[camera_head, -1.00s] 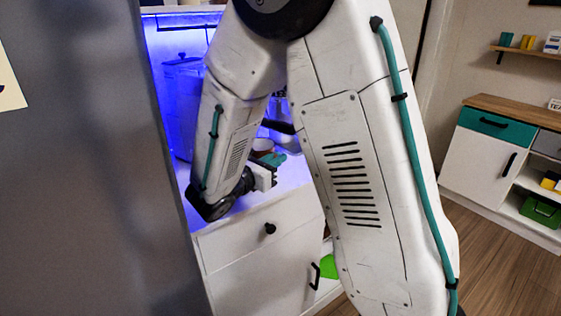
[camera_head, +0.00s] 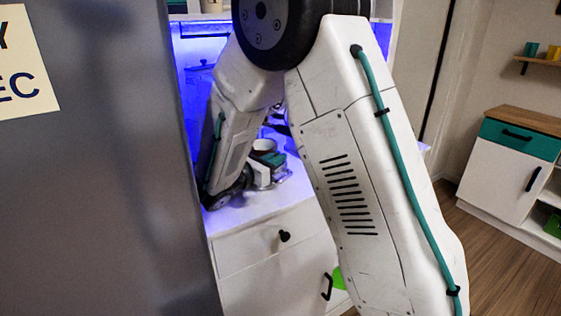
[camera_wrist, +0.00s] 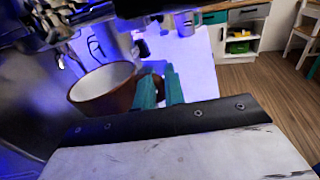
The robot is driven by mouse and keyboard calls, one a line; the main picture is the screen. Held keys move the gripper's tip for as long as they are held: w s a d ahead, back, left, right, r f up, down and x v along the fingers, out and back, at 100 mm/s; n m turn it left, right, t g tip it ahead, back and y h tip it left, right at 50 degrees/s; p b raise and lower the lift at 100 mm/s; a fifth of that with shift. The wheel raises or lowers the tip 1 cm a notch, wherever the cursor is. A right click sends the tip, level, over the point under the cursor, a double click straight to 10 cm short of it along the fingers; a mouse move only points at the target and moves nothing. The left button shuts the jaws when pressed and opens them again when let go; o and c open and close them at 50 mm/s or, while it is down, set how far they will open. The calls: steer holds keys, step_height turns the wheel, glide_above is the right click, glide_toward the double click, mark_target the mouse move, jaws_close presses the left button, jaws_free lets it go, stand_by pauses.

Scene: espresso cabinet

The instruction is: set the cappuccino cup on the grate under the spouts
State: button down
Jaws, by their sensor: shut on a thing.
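The cappuccino cup (camera_wrist: 104,92), brown outside and pale inside, is upright at the left of my gripper's fingers in the wrist view. My gripper (camera_wrist: 160,90) has teal fingers, shut on the cup at its right side; the exact grip point is hard to see. In the head view the cup's rim (camera_head: 265,145) shows just above the teal fingers (camera_head: 272,158), over the white counter. The metal espresso machine (camera_wrist: 60,22) shows at the upper left of the wrist view, above and beyond the cup. I cannot make out the grate clearly.
A grey metal mug (camera_wrist: 187,22) stands on the white counter beyond the fingers. A large grey panel (camera_head: 90,160) fills the left of the head view. The drawer front (camera_head: 262,240) is below the counter. Open wooden floor (camera_head: 500,265) lies to the right.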

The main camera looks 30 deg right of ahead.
steer(key=shift+w+a, duration=0.2)
steer(key=shift+w, duration=1.35)
steer(key=shift+f, duration=0.2)
steer(key=c, duration=1.4)
jaws_free()
steer(key=shift+s+a, duration=0.1)
